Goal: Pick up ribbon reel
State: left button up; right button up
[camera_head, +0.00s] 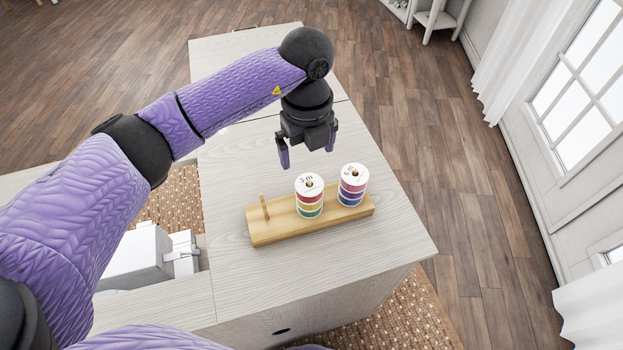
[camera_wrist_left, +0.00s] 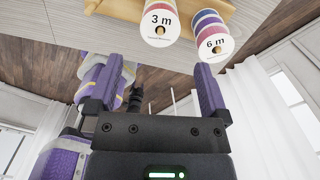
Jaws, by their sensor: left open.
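Two stacks of ribbon reels stand on a wooden peg stand (camera_head: 271,229) on the cabinet top. The right stack (camera_head: 352,186), marked 6 m, shows pink and purple bands. A bare peg (camera_head: 264,206) rises at the stand's left end. My left gripper (camera_head: 307,160) is open and empty, above and behind the stand, apart from the reels. In the left wrist view, the 3 m reel (camera_wrist_left: 160,22) and the 6 m reel (camera_wrist_left: 214,44) show beyond the open fingers (camera_wrist_left: 156,75). My right gripper is not in view.
The pale wood cabinet top (camera_head: 350,262) has bare room around the stand. A white sewing machine (camera_head: 146,258) sits lower, left of the top. A window (camera_head: 585,90) and white curtains are at the right.

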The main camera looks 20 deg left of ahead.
aim_at(309, 182)
pick_arm(q)
notch_tip(309, 182, down, 10)
jog(key=b, duration=0.3)
jog(key=shift+s+d+r, duration=0.15)
jog(key=shift+r, duration=0.05)
jog(key=shift+c, duration=0.7)
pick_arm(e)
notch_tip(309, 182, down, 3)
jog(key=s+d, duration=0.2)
pick_arm(q)
jog(key=c, duration=0.9)
jog(key=shift+c, duration=0.2)
jog(key=shift+r, duration=0.4)
notch_tip(309, 182, up, 9)
jog(key=p, duration=0.3)
jog(key=shift+r, duration=0.15)
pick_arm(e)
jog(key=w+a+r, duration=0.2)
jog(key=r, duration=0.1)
